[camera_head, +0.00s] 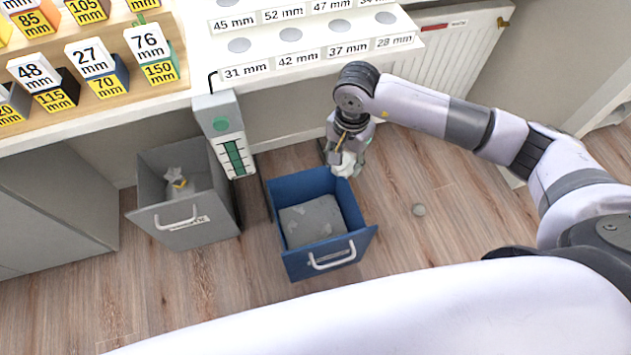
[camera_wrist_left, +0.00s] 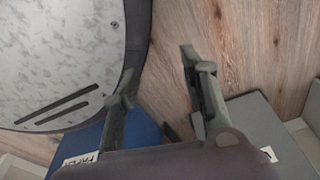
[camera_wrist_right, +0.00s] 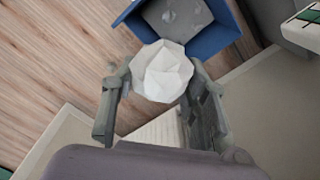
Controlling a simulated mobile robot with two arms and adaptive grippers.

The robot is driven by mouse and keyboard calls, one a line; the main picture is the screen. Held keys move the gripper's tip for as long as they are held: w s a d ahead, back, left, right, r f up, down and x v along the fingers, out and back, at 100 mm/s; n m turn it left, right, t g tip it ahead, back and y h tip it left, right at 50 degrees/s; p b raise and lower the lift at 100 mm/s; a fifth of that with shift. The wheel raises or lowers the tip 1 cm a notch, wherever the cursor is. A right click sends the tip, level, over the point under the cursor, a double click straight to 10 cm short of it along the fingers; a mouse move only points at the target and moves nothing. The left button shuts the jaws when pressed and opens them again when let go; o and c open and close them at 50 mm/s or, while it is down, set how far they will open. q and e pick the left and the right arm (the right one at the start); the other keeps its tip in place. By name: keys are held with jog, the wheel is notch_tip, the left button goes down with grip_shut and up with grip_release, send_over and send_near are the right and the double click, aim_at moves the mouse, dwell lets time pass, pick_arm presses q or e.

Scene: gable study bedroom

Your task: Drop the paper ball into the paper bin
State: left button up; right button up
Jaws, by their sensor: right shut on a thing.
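The white crumpled paper ball (camera_head: 345,165) is between the fingers of my right gripper (camera_head: 346,158), which is shut on it. In the head view it is at the back right rim of the blue bin (camera_head: 352,214). In the right wrist view the ball (camera_wrist_right: 162,72) is at the fingertips, with part of the blue bin (camera_wrist_right: 218,38) behind it. The blue bin has grey crumpled contents and a white front handle. In the left wrist view its label, partly hidden, seems to begin "PAP". My left gripper (camera_wrist_left: 155,75) is open and empty there.
A counter (camera_head: 290,72) with labelled holes and a white radiator (camera_head: 450,50) are behind.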

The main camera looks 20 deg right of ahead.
pick_arm(q)
jog(key=w+d+r+t+b, duration=0.1)
jog(key=w+r+b, duration=0.2)
jog(key=w+b, duration=0.3)
jog(key=w+d+r+b, duration=0.1)
jog(key=w+r+b, duration=0.2)
jog(key=w+b, duration=0.2)
notch_tip(320, 180, up, 15)
jog(key=t+b, duration=0.1)
jog(key=b, duration=0.4)
jog(key=shift+a+r, duration=0.15)
jog(key=shift+a, duration=0.25)
pick_arm(e)
jog(key=w+a+f+m, duration=0.1)
jog(key=w+f+m, duration=0.2)
jog(key=f+m, duration=0.8)
jog(key=w+a+f+m, duration=0.2)
jog(key=w+f+m, duration=0.1)
jog(key=f+m, duration=0.9)
jog(key=shift+m, duration=0.8)
jog(key=shift+f, duration=0.1)
jog(key=o, duration=0.9)
